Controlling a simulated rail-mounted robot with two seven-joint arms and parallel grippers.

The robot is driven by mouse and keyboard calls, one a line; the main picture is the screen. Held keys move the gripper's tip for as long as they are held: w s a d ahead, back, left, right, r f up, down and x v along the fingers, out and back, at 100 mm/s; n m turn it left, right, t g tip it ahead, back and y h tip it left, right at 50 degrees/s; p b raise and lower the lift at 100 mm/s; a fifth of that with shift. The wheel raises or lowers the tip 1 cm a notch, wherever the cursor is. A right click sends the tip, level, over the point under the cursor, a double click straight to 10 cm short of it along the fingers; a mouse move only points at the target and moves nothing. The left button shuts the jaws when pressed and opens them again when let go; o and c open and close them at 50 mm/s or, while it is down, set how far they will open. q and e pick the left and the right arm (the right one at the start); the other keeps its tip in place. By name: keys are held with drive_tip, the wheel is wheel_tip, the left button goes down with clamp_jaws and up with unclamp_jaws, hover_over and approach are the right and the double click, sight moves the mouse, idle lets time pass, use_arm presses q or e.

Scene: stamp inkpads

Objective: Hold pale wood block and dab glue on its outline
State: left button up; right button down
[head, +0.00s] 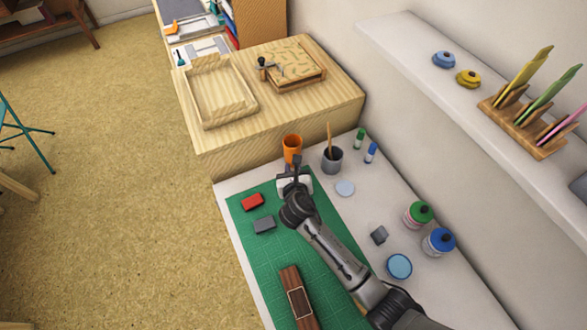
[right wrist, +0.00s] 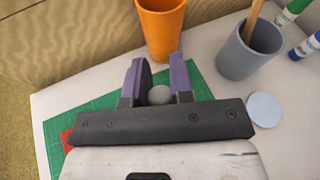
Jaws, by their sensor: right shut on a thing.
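A dark brown wooden strip (head: 288,278) lies on the green mat (head: 257,265); a pale outlined rectangle (head: 296,303) is on it. No separate pale wood block can be made out. My right gripper (head: 295,170) is over the far end of the mat, close to the orange cup (head: 291,146). In the right wrist view its purple fingers (right wrist: 158,68) are shut on a small grey round thing (right wrist: 159,95), partly hidden by the gripper body. The orange cup (right wrist: 161,28) stands just beyond the fingertips. My left gripper is not in view.
A red block (head: 252,202) and grey block (head: 264,224) lie on the mat. A grey cup (head: 332,160) with a brush, a pale disc (head: 345,188), jars (head: 418,214) and a round blue pad (head: 399,266) stand right. A wooden cabinet (head: 240,135) rises behind.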

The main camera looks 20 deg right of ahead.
drive_tip(key=shift+f, duration=0.2)
drive_tip(key=shift+f, duration=0.35)
idle(0.4)
idle(0.5)
drive_tip(key=shift+f, duration=0.1)
idle(0.8)
drive_tip(key=shift+f, duration=0.1)
idle(0.6)
idle(0.5)
drive_tip(key=shift+p, duration=0.35)
wheel_tip(320, 180, up, 7)
drive_tip(key=p, duration=0.8)
drive_tip(key=shift+p, duration=0.35)
